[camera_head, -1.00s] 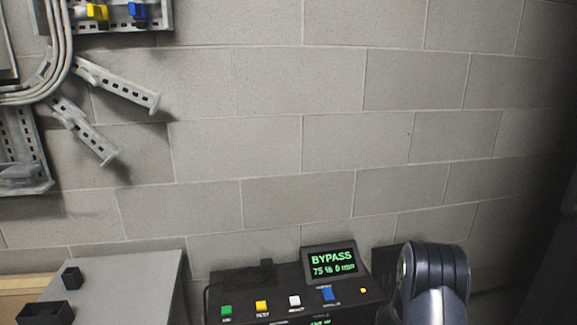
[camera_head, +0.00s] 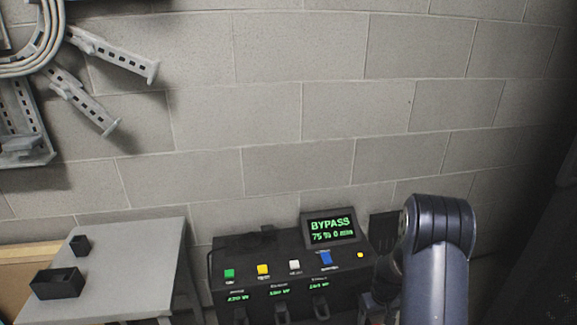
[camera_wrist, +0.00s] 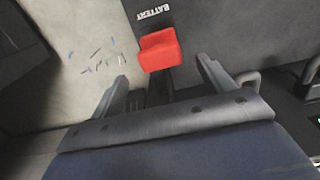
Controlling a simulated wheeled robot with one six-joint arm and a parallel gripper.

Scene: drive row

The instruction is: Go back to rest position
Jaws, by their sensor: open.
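My gripper (camera_wrist: 162,85) is open in the wrist view, its two fingers spread apart. A red block-like part (camera_wrist: 159,50) on a dark strip lettered "BATTERY" shows beyond the fingertips. It lies between the finger lines, and nothing is seen held in the jaws. Whether a finger touches the red part cannot be told. In the head view my arm rises at the lower right, and my gripper is hidden there.
A black control panel (camera_head: 290,265) with coloured buttons and a screen (camera_head: 331,229) reading "BYPASS" stands left of my arm. A grey table (camera_head: 130,260) at the left bears a small black box (camera_head: 79,245) and an open black bin (camera_head: 57,282). Metal brackets (camera_head: 88,100) jut from the block wall.

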